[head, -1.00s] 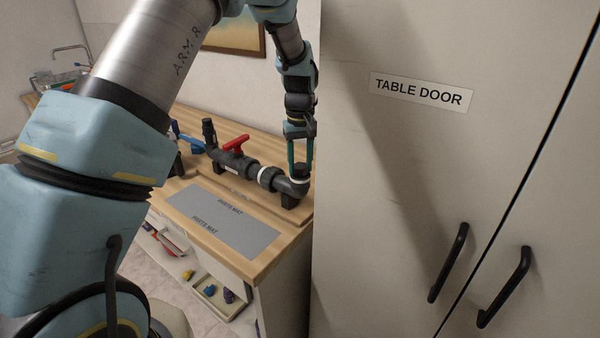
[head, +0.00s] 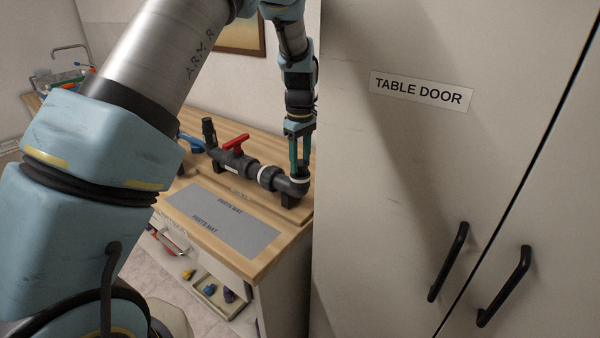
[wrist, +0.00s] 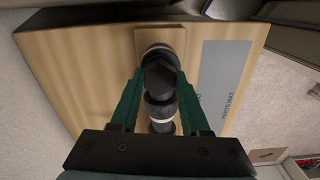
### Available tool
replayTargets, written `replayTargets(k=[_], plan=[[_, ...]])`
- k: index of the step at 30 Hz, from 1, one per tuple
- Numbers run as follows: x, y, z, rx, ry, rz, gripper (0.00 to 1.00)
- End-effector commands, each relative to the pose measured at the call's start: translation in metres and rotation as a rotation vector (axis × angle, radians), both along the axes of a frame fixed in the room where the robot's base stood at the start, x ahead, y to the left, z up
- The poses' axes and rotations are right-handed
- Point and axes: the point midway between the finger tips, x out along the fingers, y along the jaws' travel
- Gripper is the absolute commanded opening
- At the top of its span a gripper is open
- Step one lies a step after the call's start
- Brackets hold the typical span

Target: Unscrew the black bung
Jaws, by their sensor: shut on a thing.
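The dark grey pipe assembly (head: 240,165) lies on the wooden worktop, with a red-handled valve in its middle and an elbow (head: 291,186) at its right end. My gripper (head: 300,166) points down over this elbow. The black bung (wrist: 160,77) shows between my green fingers in the wrist view, at the elbow's upward opening. My gripper (wrist: 158,82) is shut on the bung, one finger on each side. In the head view the bung is mostly hidden by the fingers. I cannot tell how far its thread is engaged.
A grey parts mat (head: 222,217) lies bare in front of the pipe. A tall cabinet door (head: 400,190) stands close to the right of my gripper. A blue-handled item (head: 190,143) lies at the pipe's left end.

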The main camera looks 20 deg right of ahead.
Motion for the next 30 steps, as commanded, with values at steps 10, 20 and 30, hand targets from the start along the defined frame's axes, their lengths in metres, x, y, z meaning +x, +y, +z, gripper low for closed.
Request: replayTargets(k=[10, 20, 30], plan=[[0.0, 0.0, 0.009, -0.001, -0.001, -0.001, 0.0], [0.0, 0.0, 0.015, -0.001, -0.001, -0.001, 0.0], [0.0, 0.0, 0.037, -0.001, -0.002, -0.002, 0.0]])
